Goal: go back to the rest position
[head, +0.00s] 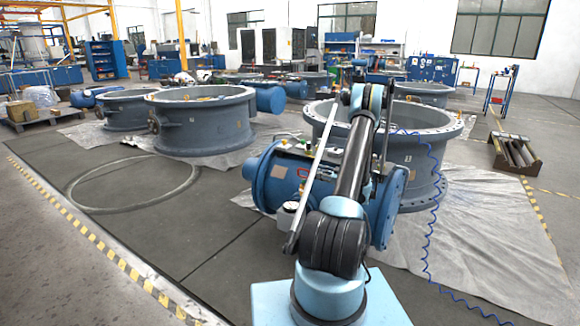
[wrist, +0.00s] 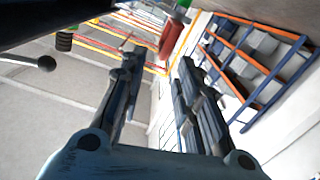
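My arm (head: 355,160) rises from its light blue base and reaches up in front of the nearest butterfly valve. In the head view my gripper cannot be made out at the arm's far end. In the wrist view my gripper (wrist: 159,60) has two dark fingers spread apart, with a clear gap and nothing held between them. The nearest valve is a large grey flanged ring (head: 418,150) with a blue cylindrical actuator (head: 283,180) beside it, partly hidden behind my arm.
More large grey valve rings (head: 203,125) stand at the left on pale sheeting. A thin ring (head: 82,205) lies on the floor. A brown rack of bars (head: 514,155) stands at the right. In the wrist view, a red object (wrist: 172,38) and an orange-blue rack (wrist: 250,60) show beyond the fingers.

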